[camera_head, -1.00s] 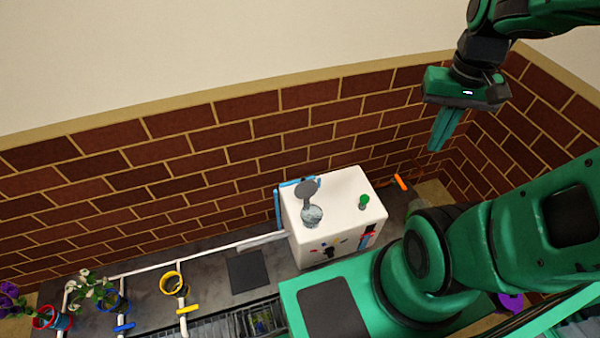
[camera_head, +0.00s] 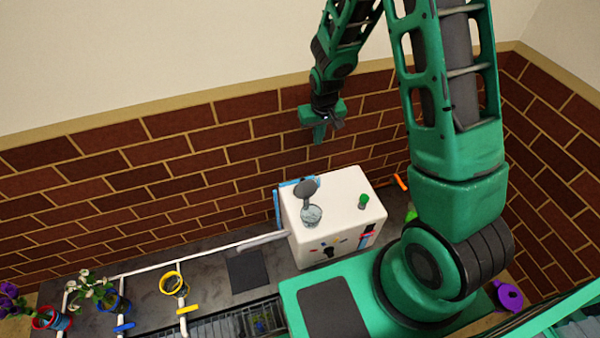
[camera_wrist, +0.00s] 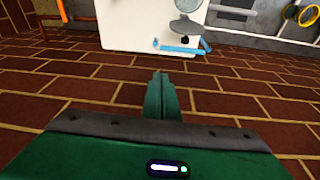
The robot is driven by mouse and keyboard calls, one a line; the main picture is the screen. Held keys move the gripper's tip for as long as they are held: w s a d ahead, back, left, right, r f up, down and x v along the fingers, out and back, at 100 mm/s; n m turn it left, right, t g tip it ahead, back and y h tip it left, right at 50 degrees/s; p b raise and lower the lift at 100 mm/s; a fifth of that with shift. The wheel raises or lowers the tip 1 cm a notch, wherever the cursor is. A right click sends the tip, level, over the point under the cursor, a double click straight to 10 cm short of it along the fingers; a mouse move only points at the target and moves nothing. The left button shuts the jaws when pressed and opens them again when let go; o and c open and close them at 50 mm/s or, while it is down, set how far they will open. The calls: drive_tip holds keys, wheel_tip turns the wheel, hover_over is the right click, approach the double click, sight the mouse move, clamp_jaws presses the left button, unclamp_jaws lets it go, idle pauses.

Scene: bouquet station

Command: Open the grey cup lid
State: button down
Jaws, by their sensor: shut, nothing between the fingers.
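The grey lid (camera_head: 305,189) is a round disc at the back of a small clear-grey cup (camera_head: 312,216) on the white box. It sits off the cup's mouth, towards the wall, and the mouth shows uncovered. In the wrist view the lid (camera_wrist: 187,28) is at the top, right of centre. My gripper (camera_head: 319,137) hangs fingers-down above and behind the box, near the brick wall, apart from the lid. Its fingers are shut together and empty, as the wrist view also shows (camera_wrist: 160,76).
The white box (camera_head: 345,200) carries a green knob (camera_head: 363,201) on top. A blue pipe (camera_head: 278,208) runs along its left rear side. A yellow ring (camera_head: 172,283) and flower pots stand further left. The brick wall is close behind my gripper.

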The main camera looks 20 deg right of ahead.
sight(304, 187)
drive_tip(key=shift+n+y, duration=0.3)
drive_tip(key=shift+n, duration=0.1)
drive_tip(key=w+a+f, duration=0.1)
drive_tip(key=f, duration=0.4)
drive_tip(key=w+a+f, duration=0.2)
drive_tip(key=f, duration=0.4)
drive_tip(key=w+a+f, duration=0.1)
drive_tip(key=a+f, duration=0.1)
drive_tip(key=f, duration=0.4)
drive_tip(key=shift+w+a, duration=0.15)
drive_tip(key=shift+w, duration=0.05)
drive_tip(key=shift+s+r, duration=0.2)
drive_tip(key=shift+s, duration=0.75)
drive_tip(key=shift+s+r, duration=0.15)
drive_tip(key=shift+s, duration=0.8)
